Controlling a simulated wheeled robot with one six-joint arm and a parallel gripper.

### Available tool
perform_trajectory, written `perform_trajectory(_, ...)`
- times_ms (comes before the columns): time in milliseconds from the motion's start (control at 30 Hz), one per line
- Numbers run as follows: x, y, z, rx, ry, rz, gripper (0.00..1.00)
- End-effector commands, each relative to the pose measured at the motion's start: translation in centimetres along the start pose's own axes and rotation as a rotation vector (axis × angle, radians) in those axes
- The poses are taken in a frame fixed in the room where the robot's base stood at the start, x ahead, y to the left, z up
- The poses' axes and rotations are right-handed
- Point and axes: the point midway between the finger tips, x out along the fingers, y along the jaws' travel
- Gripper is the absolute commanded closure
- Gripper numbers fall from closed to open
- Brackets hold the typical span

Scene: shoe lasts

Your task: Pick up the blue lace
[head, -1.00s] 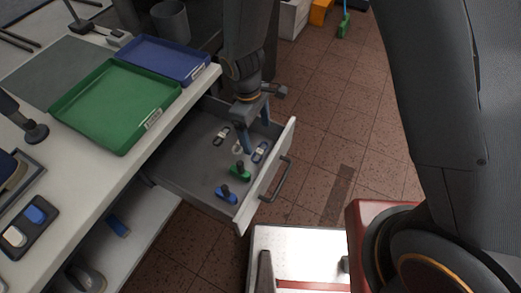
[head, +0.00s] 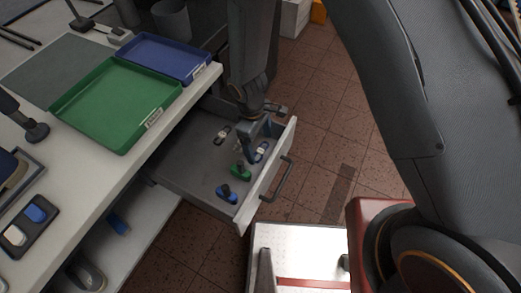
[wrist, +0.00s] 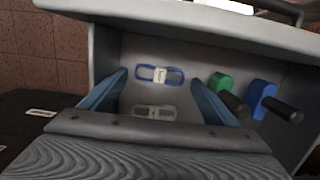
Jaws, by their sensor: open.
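The blue lace (head: 260,152) lies bundled with a pale band on the floor of the open drawer (head: 178,171), near its front panel. In the wrist view the blue lace (wrist: 145,71) lies flat beyond my gripper (wrist: 160,88), in line with the space between its two blue fingers. My gripper (head: 251,143) is open and empty, pointing down into the drawer beside the blue lace in the head view. I cannot tell its exact height above the drawer floor. A grey lace (wrist: 152,112) with a pale band lies nearer in the wrist view, partly close to the gripper body.
A green-topped piece (wrist: 222,82) and a blue-topped piece (wrist: 261,98), both with dark handles, lie in the drawer to the right in the wrist view. The drawer walls are close around. A green tray (head: 115,105) and a blue tray (head: 160,59) sit on the bench.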

Motion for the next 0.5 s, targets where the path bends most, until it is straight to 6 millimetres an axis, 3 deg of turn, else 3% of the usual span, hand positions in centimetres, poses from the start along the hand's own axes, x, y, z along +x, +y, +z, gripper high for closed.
perform_trajectory(200,1.7,0.0,0.1,0.001,-0.001,-0.001,0.18)
perform_trajectory(467,1.8,0.0,0.0,0.0,0.0,0.0,0.18)
perform_trajectory(500,1.8,0.0,0.0,0.0,0.0,0.0,0.23)
